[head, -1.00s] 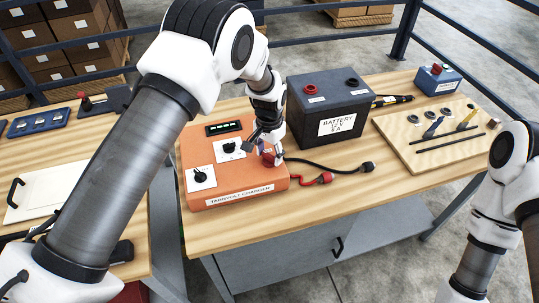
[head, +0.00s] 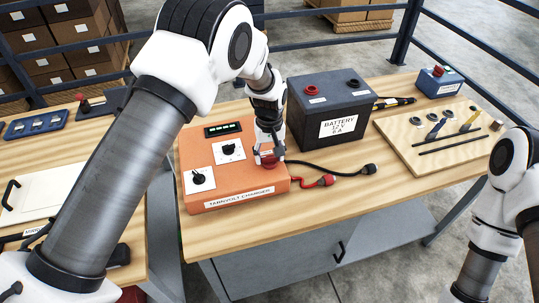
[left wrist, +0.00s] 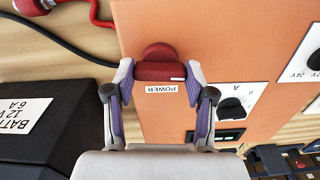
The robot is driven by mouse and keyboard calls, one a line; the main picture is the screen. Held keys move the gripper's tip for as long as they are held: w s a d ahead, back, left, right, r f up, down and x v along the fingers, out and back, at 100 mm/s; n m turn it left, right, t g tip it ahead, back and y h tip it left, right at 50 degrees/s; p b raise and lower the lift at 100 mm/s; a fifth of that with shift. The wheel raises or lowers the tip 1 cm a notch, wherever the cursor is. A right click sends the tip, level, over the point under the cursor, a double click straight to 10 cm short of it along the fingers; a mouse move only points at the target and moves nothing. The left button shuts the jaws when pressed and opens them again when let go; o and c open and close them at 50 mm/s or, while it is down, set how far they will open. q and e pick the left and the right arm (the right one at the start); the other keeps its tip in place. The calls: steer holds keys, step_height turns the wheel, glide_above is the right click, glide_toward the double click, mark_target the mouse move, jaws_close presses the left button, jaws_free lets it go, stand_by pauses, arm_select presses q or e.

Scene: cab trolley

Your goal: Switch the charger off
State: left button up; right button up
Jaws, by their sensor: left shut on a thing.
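The orange charger (head: 240,178) sits on the wooden bench with its label toward me. Its red power knob (left wrist: 158,55), marked POWER, is at the right of its top, partly hidden by my gripper in the head view. My left gripper (head: 269,158) points down at it. In the left wrist view the purple-padded fingers (left wrist: 160,72) are shut on the two ends of the knob's bar, which carries a white line. Two black dials on white plates show, an upper one (head: 228,149) and a lower one (head: 198,179). The display (head: 222,129) has lit green bars. My right gripper is out of view.
A dark battery (head: 325,110) stands close to the right of the charger and gripper. Black and red leads with clamps (head: 327,180) lie in front of it. A wooden tool board (head: 440,150) and a blue box with a red button (head: 440,82) are further right.

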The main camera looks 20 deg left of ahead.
mark_target(269, 156)
arm_select(q)
steer(key=shift+s+f+n, duration=0.15)
steer(key=shift+f+n, duration=0.05)
steer(key=shift+n, duration=0.4)
steer(key=o, duration=1.2)
steer(key=shift+c, duration=0.2)
steer(key=shift+r, duration=0.1)
steer(key=shift+r, duration=0.15)
step_height(269, 156, up, 12)
